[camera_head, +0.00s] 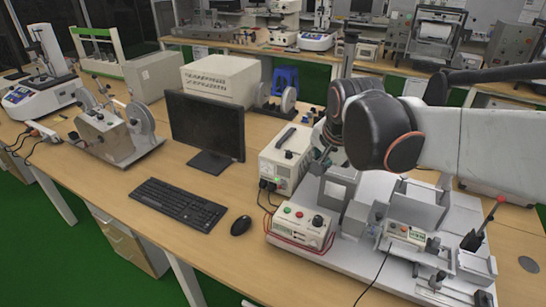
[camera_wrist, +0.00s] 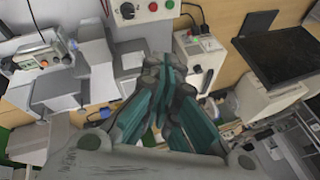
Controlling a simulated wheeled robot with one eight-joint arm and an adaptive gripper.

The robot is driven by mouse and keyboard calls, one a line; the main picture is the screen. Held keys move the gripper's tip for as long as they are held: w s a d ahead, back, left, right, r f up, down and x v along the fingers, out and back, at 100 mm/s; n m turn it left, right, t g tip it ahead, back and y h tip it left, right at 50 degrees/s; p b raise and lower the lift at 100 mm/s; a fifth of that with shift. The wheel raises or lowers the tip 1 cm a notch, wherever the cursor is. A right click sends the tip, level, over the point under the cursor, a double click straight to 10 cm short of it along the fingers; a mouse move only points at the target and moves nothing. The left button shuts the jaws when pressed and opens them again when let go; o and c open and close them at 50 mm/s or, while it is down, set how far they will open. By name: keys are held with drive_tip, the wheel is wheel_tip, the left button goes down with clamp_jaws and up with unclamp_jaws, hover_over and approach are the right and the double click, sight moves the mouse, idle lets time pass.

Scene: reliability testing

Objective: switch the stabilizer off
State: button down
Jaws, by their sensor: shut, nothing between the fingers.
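The stabilizer looks to be the cream box (camera_head: 284,160) with a black top handle. It stands behind the small control box, and a small green light shows low on its front. In the wrist view its front (camera_wrist: 197,48) is just beyond and right of the fingertips. The switch itself is too small to make out. My gripper (camera_wrist: 165,72) is shut and empty, its dark fingers with teal pads together. In the head view my arm hides most of the gripper, which is close to the stabilizer's right side. I cannot tell whether they touch.
A control box (camera_head: 300,226) with red and green buttons and a black knob stands in front of the stabilizer. A grey test rig (camera_head: 385,195) is to the right. A monitor (camera_head: 205,125), keyboard (camera_head: 178,203) and mouse (camera_head: 241,225) are left. Cables hang between the boxes.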

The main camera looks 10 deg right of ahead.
drive_tip(key=w+a+f+m+g, duration=0.1)
drive_tip(key=w+a+f+m, duration=0.1)
drive_tip(key=w+f+m, duration=0.5)
drive_tip(key=w+a+f+m+g+p, duration=0.1)
drive_tip(key=w+f+m, duration=0.6)
drive_tip(key=w, duration=0.8)
wheel_tip(320, 180, down, 2)
drive_tip(key=shift+w+a+f+p, duration=0.1)
drive_tip(key=shift+w+a+p, duration=0.2)
drive_tip(key=shift+a, duration=0.6)
drive_tip(key=b, duration=0.4)
approach(283, 185)
drive_tip(key=f, duration=0.5)
drive_tip(key=shift+s+a+f, duration=0.15)
drive_tip(key=shift+s+a, duration=0.1)
drive_tip(key=shift+s, duration=0.1)
drive_tip(key=shift+s+f, duration=0.1)
drive_tip(key=shift+s+a+f+t+h+b, duration=0.1)
drive_tip(key=shift+t+h+b, duration=0.2)
